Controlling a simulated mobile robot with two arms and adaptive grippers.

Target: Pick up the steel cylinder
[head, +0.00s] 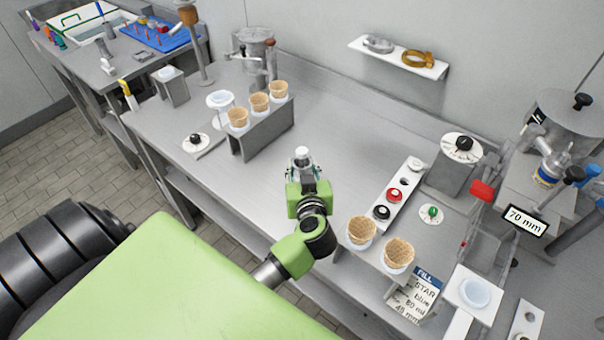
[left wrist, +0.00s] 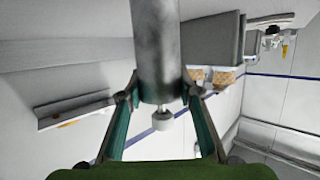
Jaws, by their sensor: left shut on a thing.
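The steel cylinder (left wrist: 157,50) is a plain grey metal tube with a small pale knob at its near end in the left wrist view. It stands between the two teal fingers of my left gripper (left wrist: 160,88), which are closed on its sides. In the head view my left gripper (head: 301,168) is over the middle of the steel bench, and only a small pale end of the cylinder (head: 302,153) shows there. I cannot tell whether the cylinder touches the bench. My right gripper is not in view.
A holder with several cones (head: 262,128) stands behind and left of my gripper. A strip with red and black knobs (head: 396,192) and two more cones (head: 380,240) are to the right. A wall shelf (head: 398,58) is behind. Bare bench (head: 330,135) lies around the gripper.

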